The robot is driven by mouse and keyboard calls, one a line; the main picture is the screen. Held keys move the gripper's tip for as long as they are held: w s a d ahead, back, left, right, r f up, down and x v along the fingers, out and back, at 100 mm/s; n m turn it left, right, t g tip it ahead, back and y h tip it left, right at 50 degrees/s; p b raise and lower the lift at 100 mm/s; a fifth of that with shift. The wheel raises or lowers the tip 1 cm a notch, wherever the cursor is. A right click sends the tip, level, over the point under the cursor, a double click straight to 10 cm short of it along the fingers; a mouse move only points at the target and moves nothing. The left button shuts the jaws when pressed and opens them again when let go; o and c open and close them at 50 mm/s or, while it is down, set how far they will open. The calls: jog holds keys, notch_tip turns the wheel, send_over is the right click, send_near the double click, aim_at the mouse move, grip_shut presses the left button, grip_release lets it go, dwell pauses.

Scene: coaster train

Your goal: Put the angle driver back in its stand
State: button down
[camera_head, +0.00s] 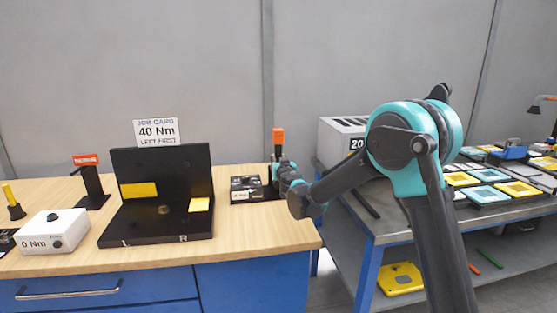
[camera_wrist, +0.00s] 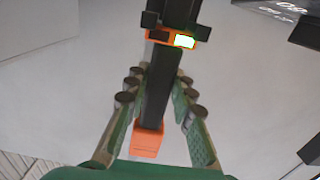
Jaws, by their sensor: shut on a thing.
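The angle driver is a dark bar (camera_wrist: 158,95) with an orange end block and an orange band carrying a lit green window. In the wrist view it lies between the green fingers of my gripper (camera_wrist: 157,95), which is shut on it. In the head view its orange end (camera_head: 278,136) points up above my gripper (camera_head: 280,170), at the right end of the wooden bench. Its lower part is hidden. A black upright holder with a red sign (camera_head: 92,183) stands empty-looking at the left; I cannot read the sign or tell whether it is the driver's stand.
A black L-shaped fixture (camera_head: 160,228) with yellow pads stands mid-bench, below a 40 Nm job card (camera_head: 157,132). A white 0 Nm box (camera_head: 52,232) and a yellow-handled tool (camera_head: 12,201) are at left. A black tray (camera_head: 247,190) sits beside my gripper. A grey table (camera_head: 400,232) is at right.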

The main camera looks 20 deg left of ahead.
jog(key=c, duration=1.2)
grip_release()
jog(key=shift+f, duration=0.1)
